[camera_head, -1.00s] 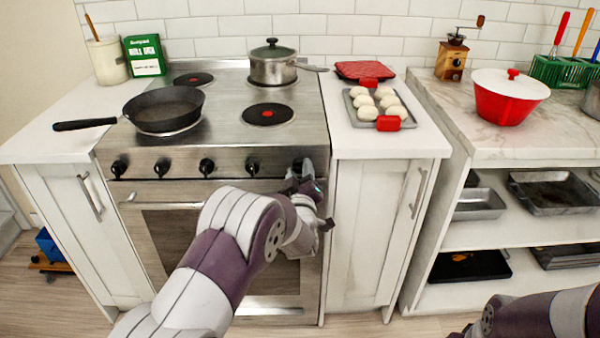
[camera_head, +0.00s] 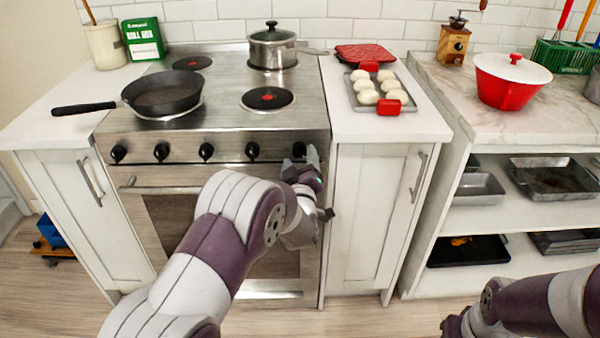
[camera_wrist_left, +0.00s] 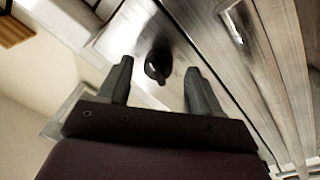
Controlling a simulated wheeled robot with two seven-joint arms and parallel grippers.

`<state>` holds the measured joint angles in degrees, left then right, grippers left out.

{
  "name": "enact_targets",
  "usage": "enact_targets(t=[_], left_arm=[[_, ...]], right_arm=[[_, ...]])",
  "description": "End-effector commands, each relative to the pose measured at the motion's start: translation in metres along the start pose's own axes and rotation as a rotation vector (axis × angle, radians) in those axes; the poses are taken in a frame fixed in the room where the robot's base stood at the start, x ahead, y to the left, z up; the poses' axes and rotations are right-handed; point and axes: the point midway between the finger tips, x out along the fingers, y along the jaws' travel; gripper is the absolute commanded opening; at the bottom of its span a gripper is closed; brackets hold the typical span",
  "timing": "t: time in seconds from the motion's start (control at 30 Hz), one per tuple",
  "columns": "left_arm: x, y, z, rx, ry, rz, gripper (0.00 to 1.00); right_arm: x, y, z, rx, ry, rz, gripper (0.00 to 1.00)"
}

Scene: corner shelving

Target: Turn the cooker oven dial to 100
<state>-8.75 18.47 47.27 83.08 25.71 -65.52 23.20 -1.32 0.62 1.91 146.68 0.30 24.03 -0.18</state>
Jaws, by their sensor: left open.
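The cooker (camera_head: 225,117) stands in the middle of the head view, with a row of several black dials along its steel front panel. The rightmost dial (camera_head: 299,149) is partly hidden behind my left gripper (camera_head: 303,166). In the left wrist view, a black dial (camera_wrist_left: 158,66) lies ahead of and between the two open fingers of my left gripper (camera_wrist_left: 157,85), with a gap on each side. The fingers do not grip it. The scale marks are too small to read. My right arm shows at the lower right of the head view, but its fingertips cannot be made out.
The oven handle (camera_head: 165,190) runs just below the dials. A frying pan (camera_head: 163,94) and a lidded pot (camera_head: 272,47) stand on the hob. A tray of dough (camera_head: 362,105) is on the right counter. Floor space lies in front of the cabinets.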

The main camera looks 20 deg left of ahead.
Motion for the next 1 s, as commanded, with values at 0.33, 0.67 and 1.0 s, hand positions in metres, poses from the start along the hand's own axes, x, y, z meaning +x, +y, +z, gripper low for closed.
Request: enact_targets(t=[0.33, 0.67, 1.0], left_arm=[[-0.089, 0.001, 0.000, 0.001, -0.004, 0.002, 0.64], [-0.110, 0.000, 0.000, 0.000, 0.000, 0.001, 0.64], [-0.110, -0.001, 0.003, 0.016, -0.013, -0.005, 0.64]], right_arm=[[-0.009, 0.000, -0.001, 0.000, 0.000, 0.000, 0.48], [-0.010, 0.000, -0.001, 0.000, 0.000, 0.000, 0.48], [-0.009, 0.000, -0.001, 0.000, 0.000, 0.000, 0.48]])
